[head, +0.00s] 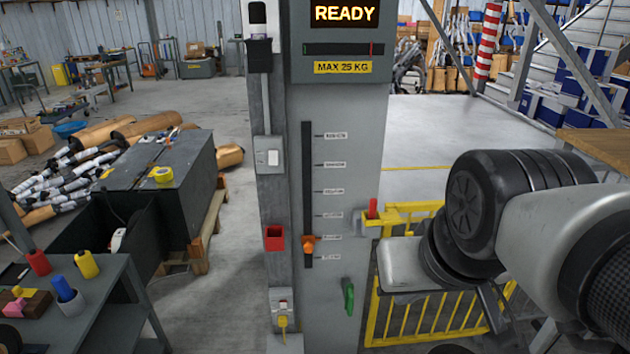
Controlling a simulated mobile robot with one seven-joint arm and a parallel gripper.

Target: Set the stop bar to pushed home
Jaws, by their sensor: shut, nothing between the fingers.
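A grey column (342,170) stands in the middle of the head view. A red upright grip (372,208) on a grey mount sits at its right edge, beside yellow bars. I cannot tell for certain whether this is the stop bar or how far in it is. An orange knob (309,244) sits low in the column's dark vertical slot, near the second label from the bottom. A green handle (348,296) hangs below it, to the right. My gripper (400,264) shows as a light grey body right of the column, apart from the handle. It is shut and empty; its fingertips are not clear.
A yellow railing (415,318) stands behind my gripper. A small red box (274,238) and a grey switch box (268,157) are on the post left of the slot. A bench with coloured parts (62,300) is at lower left. Open floor lies behind the column.

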